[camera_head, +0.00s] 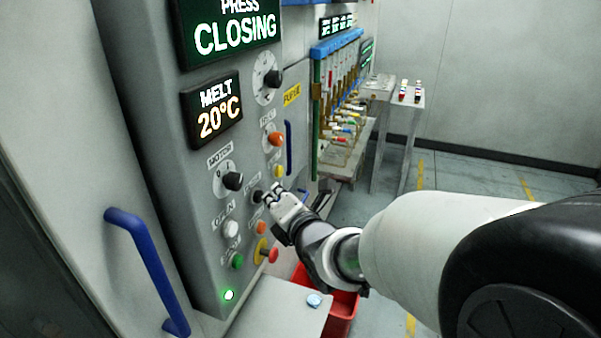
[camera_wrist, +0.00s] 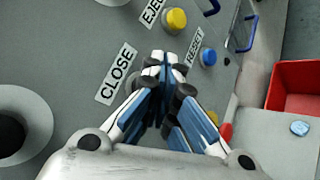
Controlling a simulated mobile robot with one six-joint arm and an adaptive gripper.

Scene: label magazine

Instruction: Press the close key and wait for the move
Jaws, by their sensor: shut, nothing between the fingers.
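The control panel (camera_head: 200,190) carries a screen (camera_head: 235,35) reading "PRESS CLOSING". In the wrist view the CLOSE label (camera_wrist: 117,74) is just left of my fingers. My gripper (camera_head: 271,194) is shut and empty, with its fingertips at the panel beside a dark round key (camera_head: 258,197). In the wrist view my gripper (camera_wrist: 160,62) covers the spot right of the CLOSE label, so the key there is mostly hidden. I cannot tell whether the fingertips touch the key or how far it is pressed.
A yellow key (camera_wrist: 175,20) and a blue key (camera_wrist: 208,56) sit close by. A red mushroom button (camera_head: 271,254) is below my gripper. A second screen (camera_head: 212,109) reads "MELT 20°C". A red bin (camera_head: 342,314) stands beside a grey ledge (camera_head: 270,308). A blue handle (camera_head: 150,265) is left.

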